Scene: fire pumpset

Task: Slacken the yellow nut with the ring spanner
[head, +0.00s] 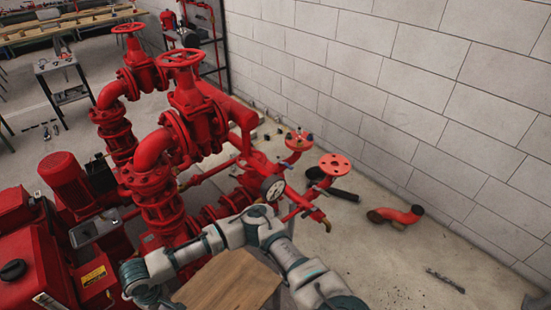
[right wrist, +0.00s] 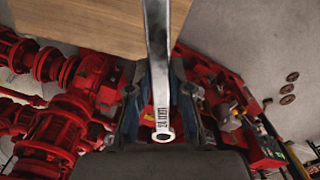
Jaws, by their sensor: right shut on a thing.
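The ring spanner (right wrist: 158,50) is a long silver bar in the right wrist view. It runs from the top edge down to a small ring end (right wrist: 162,134), with dark lettering on its shank. My right gripper (right wrist: 160,95) is shut on the spanner, with one dark blue-grey finger on each side. I cannot make out the yellow nut in either view. My left gripper is not in view.
A red pumpset with valves and pipes (head: 190,115) fills the left and centre, with a pressure gauge (head: 272,188). A wooden board (head: 232,285) lies below my arm. A red pipe elbow (head: 400,215) lies on the floor before a pale block wall (head: 400,70). Floor at right is mostly free.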

